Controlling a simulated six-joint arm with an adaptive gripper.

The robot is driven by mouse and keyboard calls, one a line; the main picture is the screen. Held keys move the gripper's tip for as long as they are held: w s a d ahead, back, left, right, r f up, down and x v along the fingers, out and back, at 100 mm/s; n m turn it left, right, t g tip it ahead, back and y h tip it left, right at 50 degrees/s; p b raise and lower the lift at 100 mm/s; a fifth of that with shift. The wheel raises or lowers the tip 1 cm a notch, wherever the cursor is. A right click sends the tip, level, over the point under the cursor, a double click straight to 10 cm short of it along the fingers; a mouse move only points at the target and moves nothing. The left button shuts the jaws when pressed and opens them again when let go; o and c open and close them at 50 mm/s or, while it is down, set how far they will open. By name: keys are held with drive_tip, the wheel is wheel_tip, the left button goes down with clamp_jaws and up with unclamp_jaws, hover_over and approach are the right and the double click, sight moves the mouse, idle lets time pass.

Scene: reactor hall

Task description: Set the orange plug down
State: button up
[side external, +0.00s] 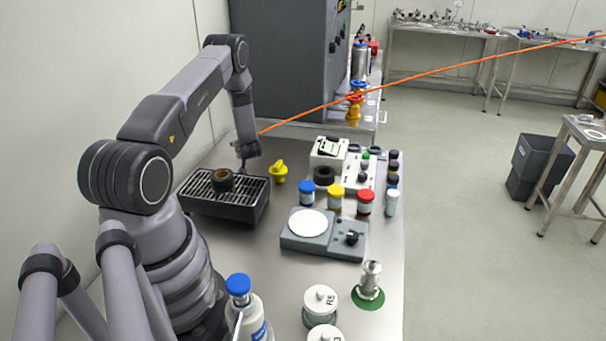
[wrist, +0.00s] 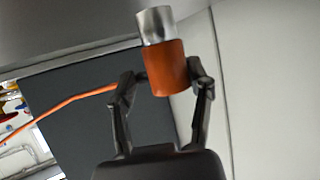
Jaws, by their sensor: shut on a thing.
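The orange plug (wrist: 168,68) is a short orange cylinder with a bare metal end, which points toward the top of the wrist view. My gripper (wrist: 167,76) is shut on its orange body, one finger on each side. An orange cable (wrist: 72,101) runs off to the left of the plug in the wrist view. In the side view the cable (side external: 430,74) stretches from my wrist, above the back of the bench, to the upper right. My arm's end hides the plug there.
A black grated tray (side external: 236,211) with a dark ring (side external: 222,181) on it stands below my wrist. A yellow valve-like part (side external: 279,172), several capped jars and a grey device with a white disc (side external: 321,242) stand on the steel bench. A dark cabinet (side external: 283,60) rises behind.

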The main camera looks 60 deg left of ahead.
drive_tip(key=shift+f, duration=0.7)
drive_tip(key=shift+f, duration=0.15)
drive_tip(key=o, duration=1.2)
drive_tip(key=shift+c, duration=0.2)
